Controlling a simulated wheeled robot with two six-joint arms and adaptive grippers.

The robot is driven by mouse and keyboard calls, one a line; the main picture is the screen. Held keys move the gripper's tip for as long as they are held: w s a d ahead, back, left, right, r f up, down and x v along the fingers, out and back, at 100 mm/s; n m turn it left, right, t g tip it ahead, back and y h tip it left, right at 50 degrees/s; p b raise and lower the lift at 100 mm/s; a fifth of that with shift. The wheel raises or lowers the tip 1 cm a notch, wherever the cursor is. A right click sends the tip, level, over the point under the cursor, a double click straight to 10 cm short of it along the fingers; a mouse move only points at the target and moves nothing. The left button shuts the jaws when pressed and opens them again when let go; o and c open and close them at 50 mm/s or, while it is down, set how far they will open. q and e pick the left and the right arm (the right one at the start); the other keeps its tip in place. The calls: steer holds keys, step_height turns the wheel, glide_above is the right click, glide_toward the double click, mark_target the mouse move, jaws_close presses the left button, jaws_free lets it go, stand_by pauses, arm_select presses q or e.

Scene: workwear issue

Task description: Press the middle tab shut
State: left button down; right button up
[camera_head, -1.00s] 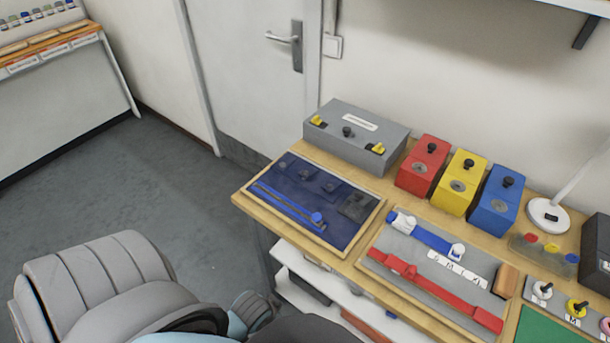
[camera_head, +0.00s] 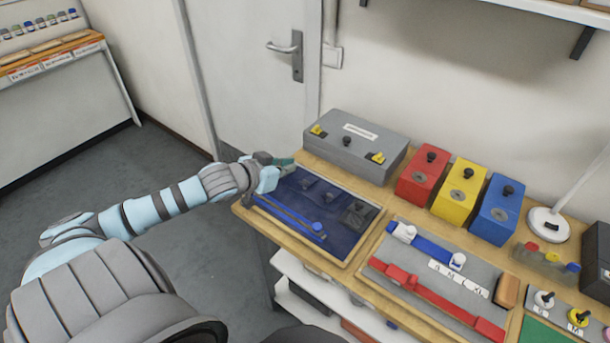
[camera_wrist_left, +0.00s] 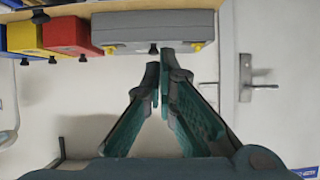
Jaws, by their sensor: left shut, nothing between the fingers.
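A dark blue panel (camera_head: 290,205) in a wooden-edged tray lies at the left end of the bench in the head view. Several small dark flaps lie along it; one near the middle (camera_head: 330,193) is the likely middle tab, but I cannot tell whether it is open. My left gripper (camera_head: 282,163) is over the tray's back left corner, left of the flaps and apart from them. In the left wrist view its fingers (camera_wrist_left: 160,72) are shut with nothing between them. The panel is not visible there. My right gripper is not in view.
A grey box (camera_head: 355,148) with yellow latches stands behind the tray; it also shows in the left wrist view (camera_wrist_left: 150,30). Red (camera_head: 423,172), yellow (camera_head: 459,188) and blue (camera_head: 495,210) blocks stand to its right. A board with blue and red straps (camera_head: 430,285) lies right of the tray.

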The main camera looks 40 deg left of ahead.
arm_select(q)
steer(key=b, duration=0.3)
glide_above(305, 185)
steer(key=f, duration=0.5)
steer(key=shift+w+d, duration=0.1)
steer(key=shift+w, duration=0.3)
steer(key=shift+s+f, duration=0.2)
steer(key=shift+f, duration=0.8)
steer(key=shift+s+f, duration=0.2)
steer(key=shift+f, duration=0.75)
steer(key=shift+b, duration=0.3)
